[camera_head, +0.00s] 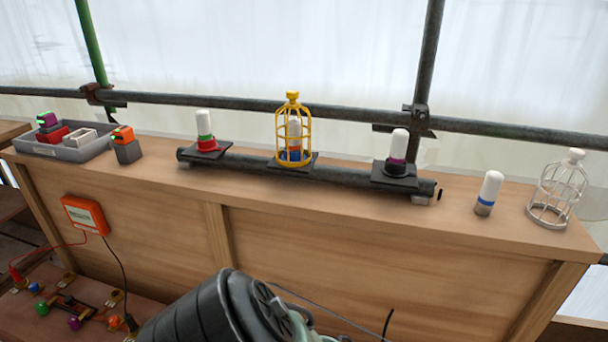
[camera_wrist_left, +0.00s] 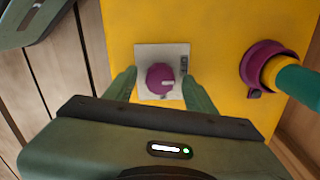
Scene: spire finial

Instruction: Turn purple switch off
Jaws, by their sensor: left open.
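In the left wrist view, a purple round knob, the purple switch (camera_wrist_left: 160,78), sits on a square white plate (camera_wrist_left: 147,56) on a yellow panel. A pale pointer mark on the knob faces right. My left gripper (camera_wrist_left: 159,84) is open, its green fingers on either side of the knob. I cannot tell whether either finger touches it. The knob is not hidden. My left gripper does not show in the head view.
The head view shows a wooden shelf (camera_head: 300,210) with capped lamps, a yellow cage (camera_head: 291,125), a white cage (camera_head: 557,190) and a grey tray (camera_head: 88,149).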

